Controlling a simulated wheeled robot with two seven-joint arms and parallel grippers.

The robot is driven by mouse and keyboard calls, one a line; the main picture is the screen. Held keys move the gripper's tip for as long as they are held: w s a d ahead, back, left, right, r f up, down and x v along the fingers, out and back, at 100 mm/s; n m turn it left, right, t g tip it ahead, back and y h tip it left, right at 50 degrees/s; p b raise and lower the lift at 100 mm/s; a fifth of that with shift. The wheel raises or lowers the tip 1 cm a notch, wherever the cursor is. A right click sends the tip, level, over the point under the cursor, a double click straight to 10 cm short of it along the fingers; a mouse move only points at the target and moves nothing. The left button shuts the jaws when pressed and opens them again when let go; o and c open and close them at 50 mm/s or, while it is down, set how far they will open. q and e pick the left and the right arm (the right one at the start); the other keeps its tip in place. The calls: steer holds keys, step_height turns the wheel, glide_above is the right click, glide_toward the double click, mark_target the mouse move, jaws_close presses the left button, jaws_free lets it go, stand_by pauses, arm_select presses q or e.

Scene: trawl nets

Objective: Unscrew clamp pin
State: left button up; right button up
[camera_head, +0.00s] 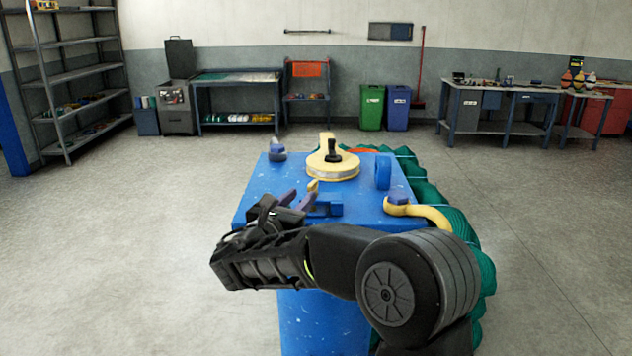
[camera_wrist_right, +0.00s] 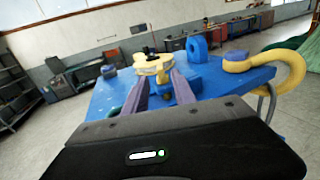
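A blue clamp block (camera_head: 326,206) sits on the blue table (camera_head: 262,196), with a small yellow piece (camera_head: 313,186), which looks like the clamp pin, at its left end. My right gripper (camera_head: 297,198) reaches in over the near left part of the table. Its two purple fingers are apart and point toward the yellow piece. In the right wrist view the fingers (camera_wrist_right: 163,92) are also spread, with blue surface showing between them. I cannot tell whether a finger touches the pin. My left gripper is not in view.
A yellow wheel (camera_head: 333,170) with a black knob stands at the table's back. A blue ring (camera_head: 383,171) stands upright at right, near a yellow hook (camera_head: 421,212). Green netting (camera_head: 462,229) hangs along the right side. The floor at left is clear.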

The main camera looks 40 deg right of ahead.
mark_target(309, 188)
steer(key=shift+w+d, duration=0.15)
steer(key=shift+d, duration=0.15)
steer(key=p+x, duration=0.3)
steer(key=x, duration=0.3)
steer(key=shift+w+d, duration=0.15)
steer(key=shift+d, duration=0.1)
steer(key=shift+w+d, duration=0.15)
steer(key=shift+d, duration=0.1)
steer(key=shift+c, duration=0.3)
jaws_close()
